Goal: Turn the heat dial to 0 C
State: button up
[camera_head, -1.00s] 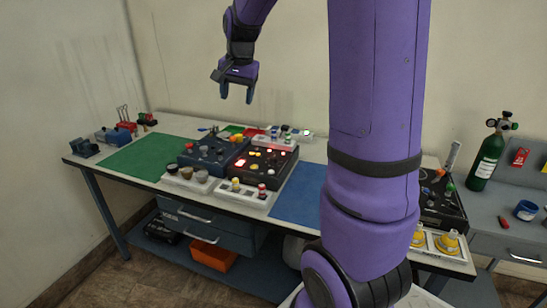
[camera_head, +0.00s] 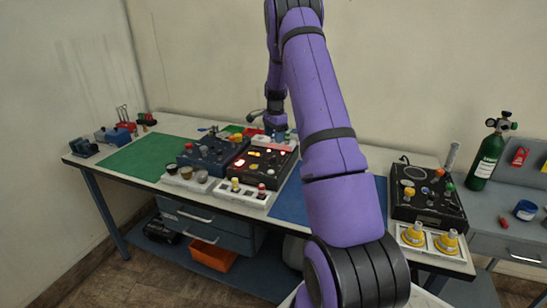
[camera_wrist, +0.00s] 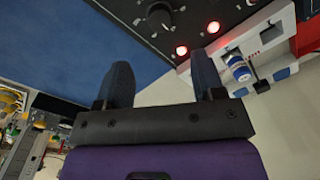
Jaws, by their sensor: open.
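A dark control box (camera_head: 262,165) with lit red and yellow lights stands mid-bench. In the wrist view, a black round dial (camera_wrist: 160,14) sits on a dark panel at the top, near two glowing red lights. I cannot read its marks or tell whether it is the heat dial. My gripper (camera_wrist: 163,80) is open and empty, its two fingers pointing toward the panel, with the dial beyond the fingertips. In the head view my gripper (camera_head: 277,135) is low over the back of the box, and its fingertips are hard to make out.
A blue control box (camera_head: 210,152) stands left of the dark box, with knobs on white strips in front. A blue mat (camera_head: 290,205) is on the right, partly behind my arm. Another black panel (camera_head: 428,198) and a green cylinder (camera_head: 487,158) are farther right. The green mat (camera_head: 145,155) is clear.

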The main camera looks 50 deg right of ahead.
aim_at(274, 157)
jog(key=f, duration=1)
jog(key=shift+w, duration=0.25)
jog(key=c, duration=0.9)
